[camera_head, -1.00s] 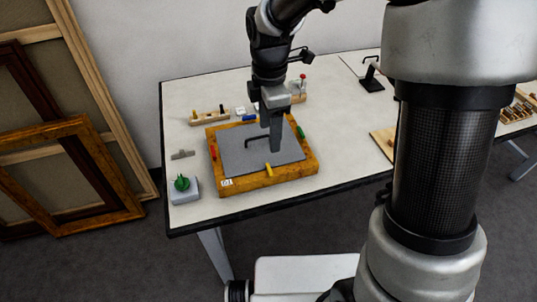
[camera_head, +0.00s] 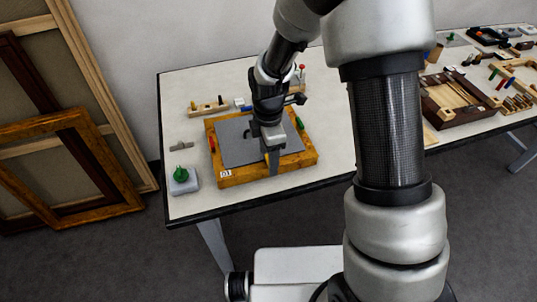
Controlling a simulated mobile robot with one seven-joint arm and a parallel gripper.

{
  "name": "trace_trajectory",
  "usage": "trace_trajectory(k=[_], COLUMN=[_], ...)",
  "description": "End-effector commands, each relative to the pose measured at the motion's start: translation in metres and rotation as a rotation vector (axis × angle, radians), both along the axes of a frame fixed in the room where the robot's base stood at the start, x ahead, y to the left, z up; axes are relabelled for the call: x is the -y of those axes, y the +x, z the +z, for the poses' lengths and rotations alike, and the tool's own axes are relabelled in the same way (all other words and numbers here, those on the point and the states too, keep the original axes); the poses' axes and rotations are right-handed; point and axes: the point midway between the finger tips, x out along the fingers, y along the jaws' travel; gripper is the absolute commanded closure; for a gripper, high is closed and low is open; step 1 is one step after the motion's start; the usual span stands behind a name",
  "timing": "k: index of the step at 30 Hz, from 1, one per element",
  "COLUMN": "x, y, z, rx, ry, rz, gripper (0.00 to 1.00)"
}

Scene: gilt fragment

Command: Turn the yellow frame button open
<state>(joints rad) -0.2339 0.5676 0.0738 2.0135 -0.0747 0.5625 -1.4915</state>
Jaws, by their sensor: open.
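The wooden frame (camera_head: 235,179) lies on the table with a grey backing panel (camera_head: 235,150) inside it and a tag reading 01. My gripper (camera_head: 273,166) points down at the near side of the frame, over the spot of the yellow button. The yellow button is hidden behind my gripper. The jaws are open; whether they stand around the button or above it I cannot tell. A red button (camera_head: 212,144) sits on the frame's left side and a green button (camera_head: 300,123) on its right side. The blue button at the far side is mostly hidden by my arm.
A green knobbed object on a pale block (camera_head: 183,185) stands left of the frame. A small grey piece (camera_head: 181,145) and a wooden rack (camera_head: 207,107) lie nearby. A dark wooden tray (camera_head: 437,112) and tools are at right. The table's front edge is close to the frame.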

Motion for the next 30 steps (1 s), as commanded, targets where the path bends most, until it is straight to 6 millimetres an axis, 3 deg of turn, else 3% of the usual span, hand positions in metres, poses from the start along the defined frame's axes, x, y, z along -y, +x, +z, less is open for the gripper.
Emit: trace_trajectory(k=[3,10,20,30], x=[0.0000,0.0000,0.0000,-0.0002], y=[-0.0001,-0.0001,0.0000,0.0004], z=[0.0002,0.0004,0.0001,-0.0004], rx=[0.000,0.000,0.000,0.001], ry=[0.000,0.000,0.000,0.000], rz=[0.000,0.000,-0.046,-0.279], gripper=[0.46,0.83,0.83,0.83])
